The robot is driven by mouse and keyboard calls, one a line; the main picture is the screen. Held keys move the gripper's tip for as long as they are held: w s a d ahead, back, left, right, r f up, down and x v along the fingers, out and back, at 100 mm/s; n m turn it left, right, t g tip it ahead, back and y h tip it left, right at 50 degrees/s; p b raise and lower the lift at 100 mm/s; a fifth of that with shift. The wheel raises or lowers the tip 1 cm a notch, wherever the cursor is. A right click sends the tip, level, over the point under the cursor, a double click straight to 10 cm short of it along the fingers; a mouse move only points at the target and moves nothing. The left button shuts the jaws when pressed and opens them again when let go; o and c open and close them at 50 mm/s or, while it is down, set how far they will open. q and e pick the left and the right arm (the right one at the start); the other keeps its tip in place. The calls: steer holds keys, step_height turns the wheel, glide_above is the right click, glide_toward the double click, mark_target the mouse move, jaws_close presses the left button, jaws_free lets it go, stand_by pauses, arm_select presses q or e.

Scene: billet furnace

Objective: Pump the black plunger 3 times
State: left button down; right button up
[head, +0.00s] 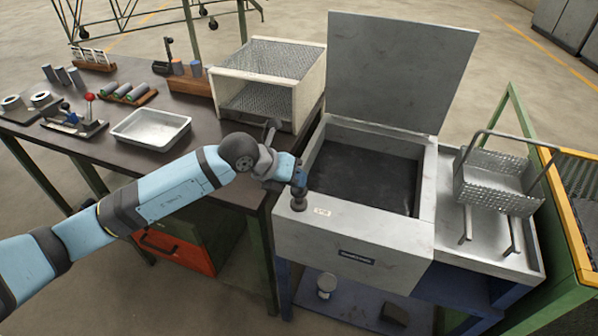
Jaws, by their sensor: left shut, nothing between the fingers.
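The black plunger (299,203) is a small dark knob on the front left corner of the grey open-lidded tank (350,243). My left gripper (299,186) is shut and empty, pointing down right above the plunger. Its fingertips look to be at or very near the knob's top; I cannot tell whether they touch. The gripper partly hides the plunger. My right gripper is not in view.
The tank's raised lid (398,70) stands behind its dark opening. A perforated basket (497,180) sits on the right-hand shelf. The dark bench (90,140) on the left holds a metal tray (151,129), a mesh-topped box (268,80) and several small parts.

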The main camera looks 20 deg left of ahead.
arm_select(q)
step_height(320, 180, up, 5)
steer(key=p, duration=0.3)
steer(key=shift+r, duration=0.35)
stand_by(0.4)
